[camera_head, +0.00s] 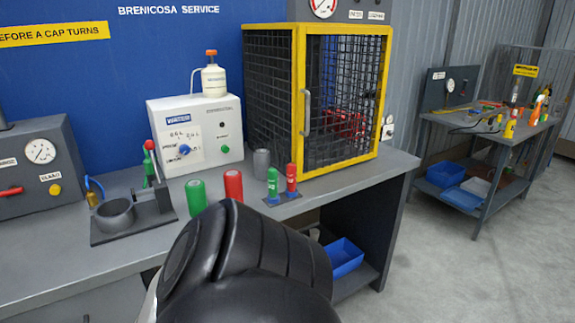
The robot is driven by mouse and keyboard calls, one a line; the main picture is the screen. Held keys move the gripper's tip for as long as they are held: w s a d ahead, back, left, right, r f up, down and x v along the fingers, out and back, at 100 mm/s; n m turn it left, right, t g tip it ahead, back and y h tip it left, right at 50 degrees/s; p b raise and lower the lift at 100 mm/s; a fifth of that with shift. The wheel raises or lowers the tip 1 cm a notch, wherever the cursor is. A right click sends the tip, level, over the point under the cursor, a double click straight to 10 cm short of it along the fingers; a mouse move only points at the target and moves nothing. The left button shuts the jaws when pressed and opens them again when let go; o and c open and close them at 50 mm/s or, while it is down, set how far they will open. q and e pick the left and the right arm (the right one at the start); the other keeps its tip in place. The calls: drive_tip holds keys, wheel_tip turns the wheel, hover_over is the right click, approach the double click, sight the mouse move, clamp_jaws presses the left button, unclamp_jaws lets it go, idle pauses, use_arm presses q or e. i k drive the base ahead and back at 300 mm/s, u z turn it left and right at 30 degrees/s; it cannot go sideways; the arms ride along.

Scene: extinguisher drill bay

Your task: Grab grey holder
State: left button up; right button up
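A small grey cylindrical holder (262,164) stands upright on the bench between the white control box and the yellow-framed cage. A wider grey open cup (115,213) sits on a dark base plate at the left of the bench. I cannot tell for certain which of the two is the task's holder. A black rounded link of my own arm fills the bottom centre, in front of the bench edge. Neither gripper shows in the head view, so nothing is seen touching either grey piece.
A green cylinder (196,197) and a red cylinder (233,185) stand in front of the grey cylinder. Small green (272,182) and red (291,178) bottles stand right of it. The white box (195,135) and mesh cage (340,100) stand behind. The bench (50,250) is clear at front left.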

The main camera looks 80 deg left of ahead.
sight(261, 157)
drive_tip(key=u, duration=2.65)
